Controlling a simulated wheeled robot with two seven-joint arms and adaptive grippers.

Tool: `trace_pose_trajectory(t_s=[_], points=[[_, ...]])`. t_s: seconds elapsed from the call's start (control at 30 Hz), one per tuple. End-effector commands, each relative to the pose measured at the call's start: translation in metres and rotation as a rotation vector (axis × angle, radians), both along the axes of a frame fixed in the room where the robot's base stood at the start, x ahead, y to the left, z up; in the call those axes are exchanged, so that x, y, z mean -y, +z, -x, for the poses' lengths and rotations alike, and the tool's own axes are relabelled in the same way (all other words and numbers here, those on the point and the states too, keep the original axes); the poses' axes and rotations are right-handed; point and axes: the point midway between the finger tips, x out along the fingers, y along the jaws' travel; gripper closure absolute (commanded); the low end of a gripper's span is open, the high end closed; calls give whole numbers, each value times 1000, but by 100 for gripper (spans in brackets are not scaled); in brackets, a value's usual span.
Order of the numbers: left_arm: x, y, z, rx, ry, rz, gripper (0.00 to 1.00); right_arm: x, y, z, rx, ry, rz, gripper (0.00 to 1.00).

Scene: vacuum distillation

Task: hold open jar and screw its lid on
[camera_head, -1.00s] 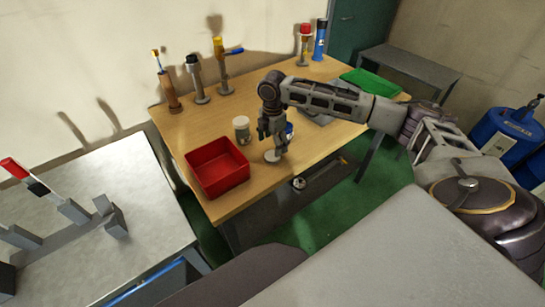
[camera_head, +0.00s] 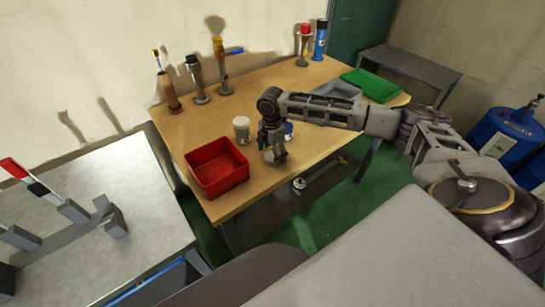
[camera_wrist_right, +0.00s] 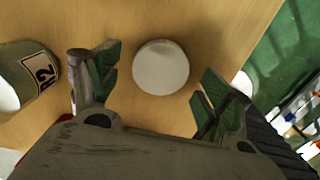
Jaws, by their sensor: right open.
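The jar (camera_head: 241,131) stands upright on the wooden table, left of my right gripper (camera_head: 274,156) and just behind the red bin. The round white lid (camera_wrist_right: 161,67) lies flat on the table. My right gripper (camera_wrist_right: 158,85) is open above it, one finger on each side and nothing between them gripped. In the head view the gripper mostly hides the lid. My left gripper is not seen.
The red bin (camera_head: 202,151) stands left of my right gripper. A blue item (camera_head: 288,128) is partly hidden behind the gripper. A grey tray (camera_head: 337,91) and a green tray (camera_head: 371,84) lie farther right. Several tools stand upright along the table's back.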

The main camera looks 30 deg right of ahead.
Motion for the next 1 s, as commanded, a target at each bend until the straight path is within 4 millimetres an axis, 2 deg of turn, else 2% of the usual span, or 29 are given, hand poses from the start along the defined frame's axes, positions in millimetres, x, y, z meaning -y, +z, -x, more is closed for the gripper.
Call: trace_pose_trajectory(t_s=[0.13,0.57,0.67,0.87,1.0], points=[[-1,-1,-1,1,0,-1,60,0,-8,0,0,1,0,20],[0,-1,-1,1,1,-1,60,0,-8,0,0,1,0,20],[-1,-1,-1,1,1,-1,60,0,-8,0,0,0,0,30],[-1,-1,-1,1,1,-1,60,0,-8,0,0,0,0,55],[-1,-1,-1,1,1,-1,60,0,-8,0,0,0,0,56]])
